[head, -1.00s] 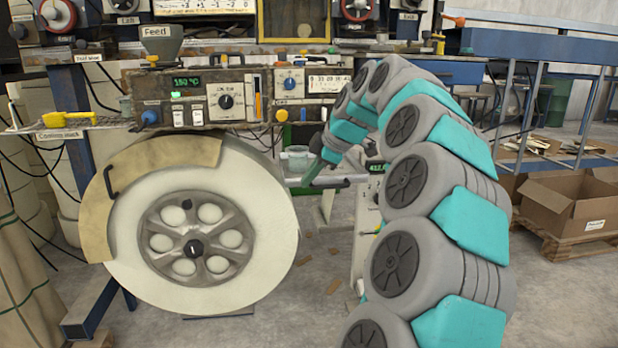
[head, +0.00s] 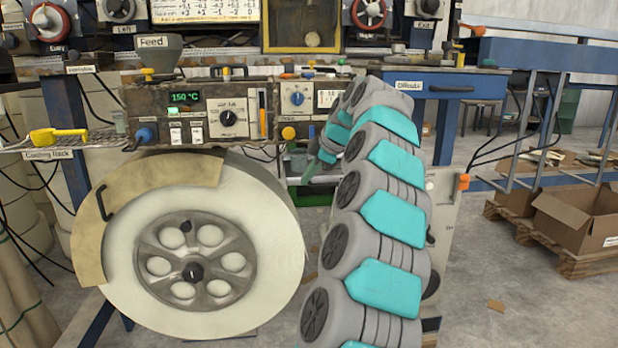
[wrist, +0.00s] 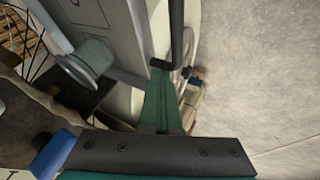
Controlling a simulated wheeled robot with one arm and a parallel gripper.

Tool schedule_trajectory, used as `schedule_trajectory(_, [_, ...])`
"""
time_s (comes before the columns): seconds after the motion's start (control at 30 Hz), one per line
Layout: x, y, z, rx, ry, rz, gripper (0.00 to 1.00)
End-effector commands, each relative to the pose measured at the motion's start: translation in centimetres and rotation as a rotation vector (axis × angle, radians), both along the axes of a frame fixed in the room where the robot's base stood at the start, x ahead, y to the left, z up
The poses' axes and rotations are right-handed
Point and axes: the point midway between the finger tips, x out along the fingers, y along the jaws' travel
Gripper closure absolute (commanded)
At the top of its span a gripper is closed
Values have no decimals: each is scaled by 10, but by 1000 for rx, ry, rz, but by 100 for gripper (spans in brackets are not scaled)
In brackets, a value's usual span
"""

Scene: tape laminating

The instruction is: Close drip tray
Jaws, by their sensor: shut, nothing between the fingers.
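My gripper (head: 311,172) is at the machine's front, just right of the big white wheel; its green tip points down and left. In the wrist view the shut green fingers (wrist: 164,85) hold nothing. Their tip is close to a dark bar (wrist: 178,35); I cannot tell whether they touch. A narrow grey ledge (head: 325,179), which may be the drip tray, shows behind the tip in the head view. A small grey-green cup (head: 297,158) stands above it and shows in the wrist view (wrist: 88,62) too. My arm hides much of this area, so how far the tray is open is unclear.
The large white wheel (head: 270,240) with a tan cover (head: 95,225) stands left of my arm. The control panel (head: 190,110) is above it. Cardboard boxes (head: 578,215) lie on a pallet at the right. The floor (head: 490,270) between is mostly clear.

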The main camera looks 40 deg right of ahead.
Motion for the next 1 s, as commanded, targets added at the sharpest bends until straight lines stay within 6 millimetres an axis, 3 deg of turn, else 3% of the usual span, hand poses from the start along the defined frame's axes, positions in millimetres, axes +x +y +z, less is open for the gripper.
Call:
schedule_trajectory(0.73, [10,-6,2,-5,-9,-3,100])
schedule_trajectory(1.0, [4,10,-1,-3,-8,1,100])
